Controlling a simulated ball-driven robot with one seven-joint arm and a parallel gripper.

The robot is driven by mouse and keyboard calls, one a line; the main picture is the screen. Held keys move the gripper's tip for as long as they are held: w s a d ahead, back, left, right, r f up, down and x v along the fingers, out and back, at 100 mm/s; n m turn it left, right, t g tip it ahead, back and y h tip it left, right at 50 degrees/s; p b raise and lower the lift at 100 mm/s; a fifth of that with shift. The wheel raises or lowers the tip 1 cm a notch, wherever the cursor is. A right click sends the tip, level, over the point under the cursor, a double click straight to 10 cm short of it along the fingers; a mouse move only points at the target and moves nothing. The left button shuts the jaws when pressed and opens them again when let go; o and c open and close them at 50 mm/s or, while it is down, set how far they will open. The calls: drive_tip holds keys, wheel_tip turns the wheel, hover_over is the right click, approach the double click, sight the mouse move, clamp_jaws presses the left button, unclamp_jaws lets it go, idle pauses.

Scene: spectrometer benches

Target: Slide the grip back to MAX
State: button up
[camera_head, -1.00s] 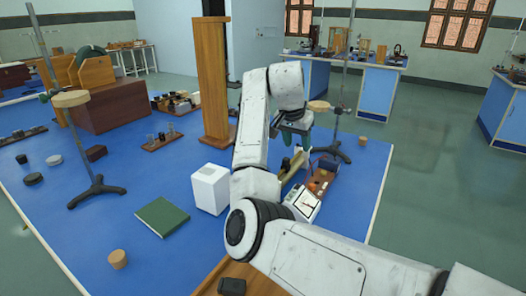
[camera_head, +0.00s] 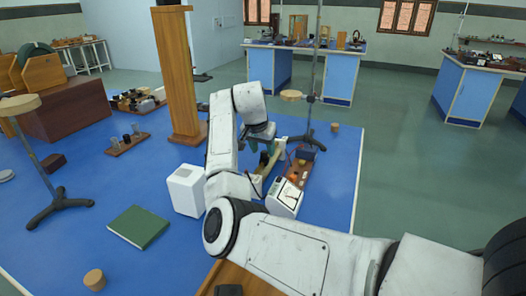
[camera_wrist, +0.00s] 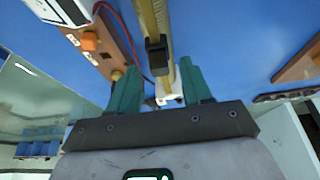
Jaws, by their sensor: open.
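The grip is a small black slider (camera_wrist: 157,55) on a long yellow bar (camera_wrist: 148,14) in the wrist view. The bar has a white end piece (camera_wrist: 172,99). My gripper (camera_wrist: 158,88) is open, its green fingers on either side of the bar and apart from the grip. The grip lies a little beyond the fingertips in the picture. In the head view my gripper (camera_head: 261,147) is over the bar (camera_head: 259,186), which my arm partly hides. No MAX mark is legible.
Beside the bar is a brown board with an orange knob (camera_wrist: 89,41), a red wire and a white meter box (camera_head: 286,198). A white box (camera_head: 186,190), a wooden post (camera_head: 181,80) and a stand (camera_head: 307,138) are near. Blue table is bare around the green book (camera_head: 138,227).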

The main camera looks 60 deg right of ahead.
drive_tip(key=shift+x, duration=0.75)
drive_tip(key=shift+s, duration=0.1)
drive_tip(key=shift+c, duration=0.3)
clamp_jaws()
